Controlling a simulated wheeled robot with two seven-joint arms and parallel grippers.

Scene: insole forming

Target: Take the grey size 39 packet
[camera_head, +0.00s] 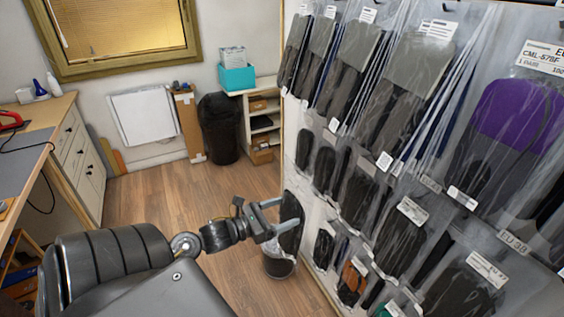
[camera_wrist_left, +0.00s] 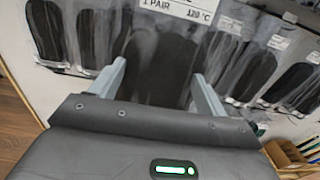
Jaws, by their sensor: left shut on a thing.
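My left gripper (camera_head: 287,223) is at the left edge of the packet wall, shut on a clear packet with dark grey insoles (camera_head: 292,212). In the left wrist view the packet (camera_wrist_left: 155,50) fills the space between the two fingers, with a white label (camera_wrist_left: 180,8) reading "1 PAIR" and "120 °C" above. Its size marking is not readable. I cannot tell whether it still hangs from the wall. Several grey-topped packets (camera_head: 358,50) hang in the upper row. My right gripper is not in view.
The packet wall (camera_head: 306,178) fills the right side, with a purple insole packet (camera_head: 500,110) near me. A bin (camera_head: 278,264) stands on the floor below my gripper. A black bin (camera_head: 219,128) and a shelf (camera_head: 262,122) stand behind. The wooden floor (camera_head: 160,195) at left is clear.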

